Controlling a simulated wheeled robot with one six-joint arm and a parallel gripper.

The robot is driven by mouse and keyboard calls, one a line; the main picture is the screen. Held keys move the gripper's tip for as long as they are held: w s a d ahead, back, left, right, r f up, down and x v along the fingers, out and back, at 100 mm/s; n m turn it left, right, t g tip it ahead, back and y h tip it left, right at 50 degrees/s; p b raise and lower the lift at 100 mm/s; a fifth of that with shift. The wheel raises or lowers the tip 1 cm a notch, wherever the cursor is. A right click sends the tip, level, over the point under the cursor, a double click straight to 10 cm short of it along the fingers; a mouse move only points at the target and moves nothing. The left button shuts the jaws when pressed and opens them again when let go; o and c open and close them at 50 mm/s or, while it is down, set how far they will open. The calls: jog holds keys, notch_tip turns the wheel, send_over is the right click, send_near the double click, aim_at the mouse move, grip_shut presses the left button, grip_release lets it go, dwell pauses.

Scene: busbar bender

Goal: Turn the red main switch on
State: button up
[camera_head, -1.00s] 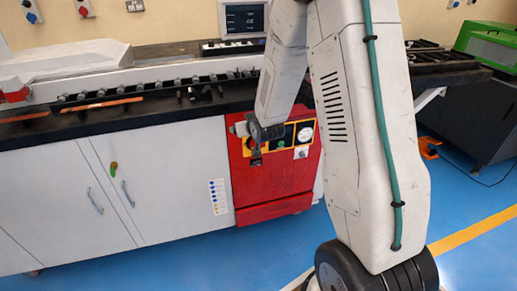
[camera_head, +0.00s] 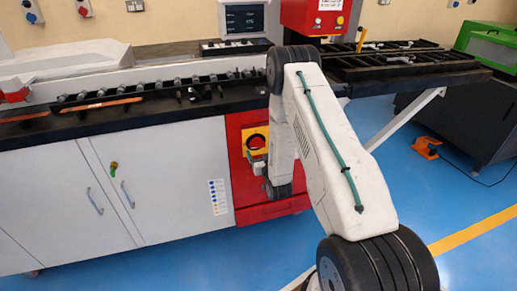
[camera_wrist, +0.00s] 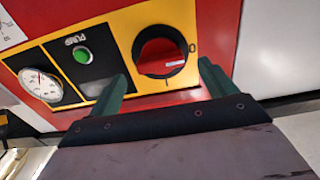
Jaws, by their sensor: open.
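The red main switch (camera_wrist: 160,56) is a round red knob on a yellow plate in the wrist view. A pale mark on the knob points to the right, and an O label is at the plate's right. My gripper (camera_wrist: 163,69) is open, with its two dark green fingers apart on the left and right of the knob's lower part. I cannot tell whether they touch it. In the head view the switch (camera_head: 256,141) shows on the red cabinet (camera_head: 240,190), just above my gripper (camera_head: 257,164), whose fingers are too small to read there.
A green pump button (camera_wrist: 83,55) and a round gauge (camera_wrist: 40,84) sit left of the switch. The white cupboard (camera_head: 165,185) stands left of the red cabinet. A dark machine with a green top (camera_head: 484,45) is at the right.

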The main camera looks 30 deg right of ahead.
aim_at(258, 147)
jog(key=shift+x, duration=1.95)
jog(key=c, duration=1)
